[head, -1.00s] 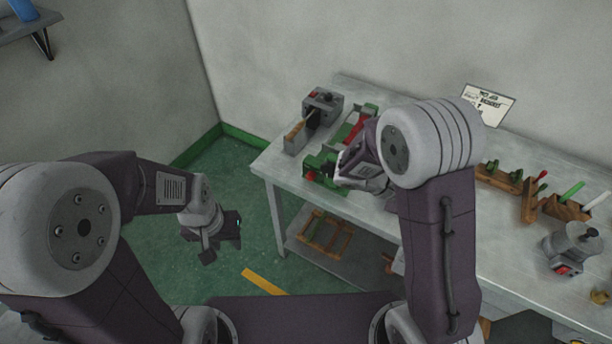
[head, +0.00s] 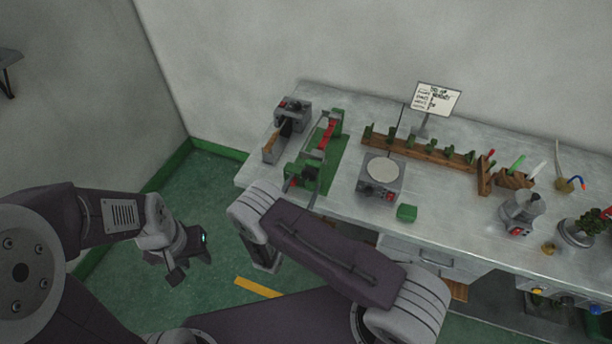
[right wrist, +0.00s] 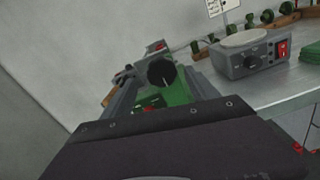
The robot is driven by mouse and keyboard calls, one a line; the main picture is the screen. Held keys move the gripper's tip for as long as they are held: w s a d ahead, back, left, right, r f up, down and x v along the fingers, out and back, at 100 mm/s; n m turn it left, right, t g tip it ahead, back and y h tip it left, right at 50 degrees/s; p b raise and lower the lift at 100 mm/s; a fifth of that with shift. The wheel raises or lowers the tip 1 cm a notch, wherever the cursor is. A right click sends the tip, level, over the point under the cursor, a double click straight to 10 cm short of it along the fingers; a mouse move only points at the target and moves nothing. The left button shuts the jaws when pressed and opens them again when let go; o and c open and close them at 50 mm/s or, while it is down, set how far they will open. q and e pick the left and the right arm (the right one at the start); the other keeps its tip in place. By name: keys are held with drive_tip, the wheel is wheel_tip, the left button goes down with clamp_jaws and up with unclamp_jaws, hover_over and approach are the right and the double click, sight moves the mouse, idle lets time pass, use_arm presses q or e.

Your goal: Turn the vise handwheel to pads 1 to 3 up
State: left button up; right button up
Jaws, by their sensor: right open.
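The green vise (head: 322,152) with red parts stands at the left end of the table. Its dark handwheel (right wrist: 161,72) shows in the right wrist view, facing me. My right gripper (right wrist: 163,78) is open and empty, its two grey fingers appearing either side of the handwheel in that view and apart from it. In the head view my right arm hides most of this gripper, below the table's left front edge. My left gripper (head: 182,264) hangs over the floor at left, open and empty. No pad numbers can be read.
A grey device (head: 290,118) stands left of the vise. A grey hotplate-like unit (head: 381,178) and green block (head: 407,212) are to its right. A wooden rack (head: 420,147) and sign (head: 437,99) stand behind. Floor left of the table is free.

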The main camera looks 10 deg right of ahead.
sight(308, 177)
drive_tip(key=x, duration=0.3)
drive_tip(key=shift+s+d, duration=0.15)
drive_tip(key=shift+w+d, duration=0.15)
drive_tip(key=shift+w, duration=0.15)
drive_tip(key=shift+c, duration=0.3)
drive_tip(key=c, duration=1.3)
